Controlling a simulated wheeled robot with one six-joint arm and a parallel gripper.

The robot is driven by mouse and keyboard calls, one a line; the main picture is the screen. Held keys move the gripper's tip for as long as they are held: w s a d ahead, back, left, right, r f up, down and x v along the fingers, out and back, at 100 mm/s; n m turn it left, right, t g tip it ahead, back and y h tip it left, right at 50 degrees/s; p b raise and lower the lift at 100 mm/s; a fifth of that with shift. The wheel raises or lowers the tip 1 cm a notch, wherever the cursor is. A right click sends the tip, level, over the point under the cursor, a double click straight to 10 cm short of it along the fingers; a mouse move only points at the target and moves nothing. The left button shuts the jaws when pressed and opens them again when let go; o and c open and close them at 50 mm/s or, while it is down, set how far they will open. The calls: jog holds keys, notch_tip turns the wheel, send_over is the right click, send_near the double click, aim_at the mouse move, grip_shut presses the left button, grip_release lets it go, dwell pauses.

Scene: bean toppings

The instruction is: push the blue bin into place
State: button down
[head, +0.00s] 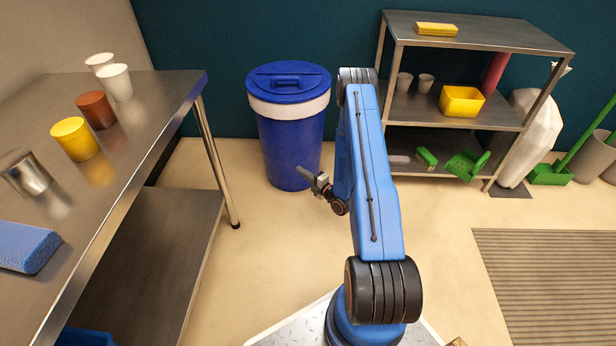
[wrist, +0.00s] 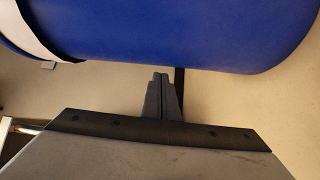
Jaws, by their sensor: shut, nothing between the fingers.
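The blue bin (head: 291,148) stands upright on the floor in the head view, against the dark teal wall, between the steel table and the shelf unit. It has a blue lid (head: 289,82) and a white band below the lid. My gripper (head: 306,174) is in front of the bin, low on its right side. In the wrist view the bin's blue side (wrist: 180,30) fills the top, with part of the white band at the left. My gripper (wrist: 162,80) is shut and empty, its fingertips close to the bin. I cannot tell whether they touch it.
A steel table (head: 150,110) with several cups stands at the left, its leg near the bin. A shelf unit (head: 450,125) stands at the right, with a yellow tub (head: 461,101) and green items. A ribbed mat (head: 550,280) lies at the lower right. The floor before the bin is clear.

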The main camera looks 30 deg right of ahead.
aim_at(291, 158)
jog(key=w, duration=0.6)
jog(key=shift+d, duration=0.4)
jog(key=shift+w+d, duration=0.25)
jog(key=shift+w, duration=0.15)
jog(key=w+d, duration=0.6)
jog(key=w, duration=0.3)
jog(key=shift+w, duration=0.35)
